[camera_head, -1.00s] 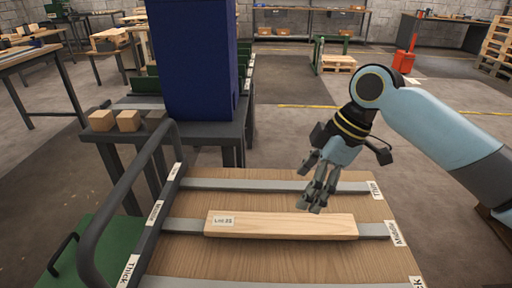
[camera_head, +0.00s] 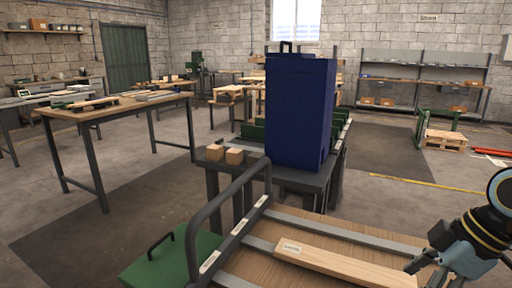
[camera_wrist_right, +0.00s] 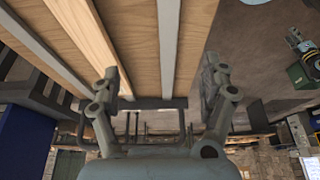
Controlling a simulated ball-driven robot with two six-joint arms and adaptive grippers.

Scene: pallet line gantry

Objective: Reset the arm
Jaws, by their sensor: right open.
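The plank seems to show as a light strip (camera_wrist_right: 85,30) in the wrist view. My left gripper is in neither view.
A tall dark blue box (camera_head: 298,115) stands on a dark bench behind the cart. A bent tube handle (camera_head: 225,200) rises at the cart's left. Floor at the left is open.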

